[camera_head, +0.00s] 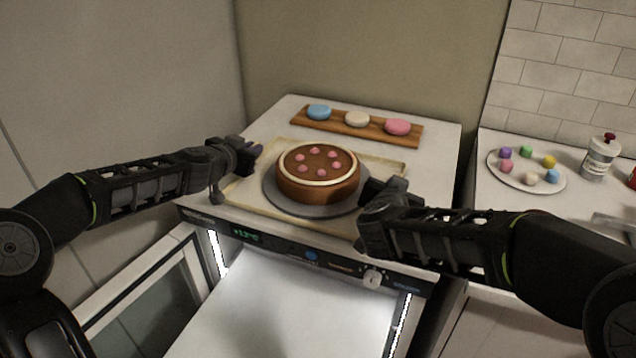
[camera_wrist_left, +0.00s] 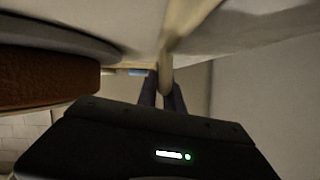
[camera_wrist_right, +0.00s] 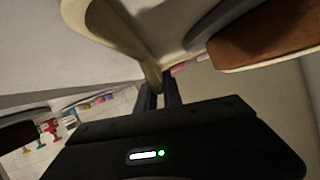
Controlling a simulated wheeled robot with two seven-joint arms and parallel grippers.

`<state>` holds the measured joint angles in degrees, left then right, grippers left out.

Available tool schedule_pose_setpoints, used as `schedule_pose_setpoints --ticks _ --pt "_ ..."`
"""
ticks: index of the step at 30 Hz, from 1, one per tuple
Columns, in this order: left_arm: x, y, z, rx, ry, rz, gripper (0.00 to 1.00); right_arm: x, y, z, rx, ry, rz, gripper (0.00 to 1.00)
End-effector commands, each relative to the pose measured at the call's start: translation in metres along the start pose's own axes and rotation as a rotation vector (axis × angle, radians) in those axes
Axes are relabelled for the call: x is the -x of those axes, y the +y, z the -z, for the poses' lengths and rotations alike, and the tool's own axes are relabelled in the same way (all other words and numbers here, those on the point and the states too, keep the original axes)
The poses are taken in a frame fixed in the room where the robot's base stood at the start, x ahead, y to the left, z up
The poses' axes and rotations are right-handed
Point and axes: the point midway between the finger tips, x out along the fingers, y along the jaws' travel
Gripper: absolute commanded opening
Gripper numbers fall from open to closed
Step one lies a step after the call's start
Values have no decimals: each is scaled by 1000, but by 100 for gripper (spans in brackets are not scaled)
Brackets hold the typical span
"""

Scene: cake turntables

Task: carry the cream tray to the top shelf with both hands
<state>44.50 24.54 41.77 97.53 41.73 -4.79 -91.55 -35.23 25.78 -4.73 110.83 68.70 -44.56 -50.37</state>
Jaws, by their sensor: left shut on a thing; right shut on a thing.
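The cream tray (camera_head: 303,222) is on or just over the white top of a cabinet (camera_head: 440,140); I cannot tell whether it touches. A brown cake (camera_head: 318,183) with a cream ring and pink dots stands on a grey round plate (camera_head: 288,203) on the tray. My left gripper (camera_head: 250,152) is shut on the tray's left rim, seen in the left wrist view (camera_wrist_left: 180,28). My right gripper (camera_head: 382,190) is shut on the tray's right rim, seen in the right wrist view (camera_wrist_right: 122,30). My right gripper hides part of that side.
A wooden board (camera_head: 348,130) with three coloured macarons lies behind the tray. The cabinet's lit, white interior (camera_head: 285,310) is open below its control panel (camera_head: 300,252); its glass door (camera_head: 150,300) stands open at left.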

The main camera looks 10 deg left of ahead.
Motion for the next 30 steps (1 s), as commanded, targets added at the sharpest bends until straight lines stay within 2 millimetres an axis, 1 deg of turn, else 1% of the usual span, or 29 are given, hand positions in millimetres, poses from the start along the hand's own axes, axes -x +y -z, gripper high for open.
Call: schedule_pose_setpoints --ticks 9,14,17,27,30 --pt "0 -1 0 1 0 2 0 0 0 0 0 0 0 0" --pt "1 -2 4 0 2 3 0 1 -1 4 -1 3 1 0" --pt "3 -2 9 0 2 3 0 3 -2 9 -1 3 1 0" --pt "15 -9 38 0 2 3 0 15 -8 38 -1 3 1 0" --pt "18 -10 44 0 2 3 0 18 -10 44 -1 3 1 0"
